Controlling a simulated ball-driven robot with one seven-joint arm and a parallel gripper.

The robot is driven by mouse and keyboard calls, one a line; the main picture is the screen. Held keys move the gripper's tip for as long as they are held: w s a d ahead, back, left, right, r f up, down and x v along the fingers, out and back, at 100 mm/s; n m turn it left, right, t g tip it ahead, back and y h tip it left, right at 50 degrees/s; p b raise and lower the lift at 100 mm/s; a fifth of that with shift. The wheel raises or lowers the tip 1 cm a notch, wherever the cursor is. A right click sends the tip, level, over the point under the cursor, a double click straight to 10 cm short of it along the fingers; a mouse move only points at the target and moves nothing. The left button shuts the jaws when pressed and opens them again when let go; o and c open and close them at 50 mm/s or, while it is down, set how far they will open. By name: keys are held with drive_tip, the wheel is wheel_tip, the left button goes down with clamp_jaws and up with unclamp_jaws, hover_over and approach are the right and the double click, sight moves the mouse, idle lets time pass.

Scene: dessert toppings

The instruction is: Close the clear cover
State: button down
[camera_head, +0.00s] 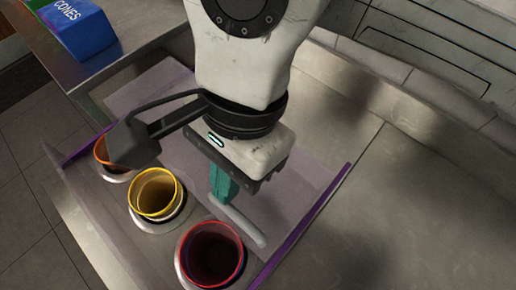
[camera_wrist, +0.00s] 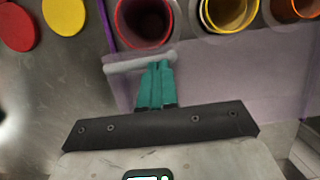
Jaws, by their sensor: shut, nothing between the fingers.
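The clear cover (camera_head: 307,178) is a see-through purple-tinted panel with purple side edges. It lies back behind the row of cups, and the cups' mouths are uncovered. Its pale grey bar handle (camera_head: 238,220) also shows in the wrist view (camera_wrist: 125,66). My gripper (camera_head: 219,203) has teal fingers, pressed together and empty. In the wrist view the fingertips (camera_wrist: 160,68) overlap one end of the handle; I cannot tell whether they touch it. My wrist and arm hide part of the cover.
A red cup (camera_head: 212,255), a yellow cup (camera_head: 156,191) and an orange cup (camera_head: 101,150) stand in a row in holders. A red lid (camera_wrist: 17,27) and a yellow lid (camera_wrist: 65,16) lie on the metal counter. A blue cones box (camera_head: 80,32) is at the upper left. The right counter is clear.

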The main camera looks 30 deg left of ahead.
drive_tip(key=s+a+b, duration=0.1)
drive_tip(key=s+b, duration=0.1)
drive_tip(key=s, duration=0.9)
drive_tip(key=shift+s+a+b, duration=0.25)
drive_tip(key=shift+a+b, duration=0.05)
drive_tip(key=shift+b, duration=0.1)
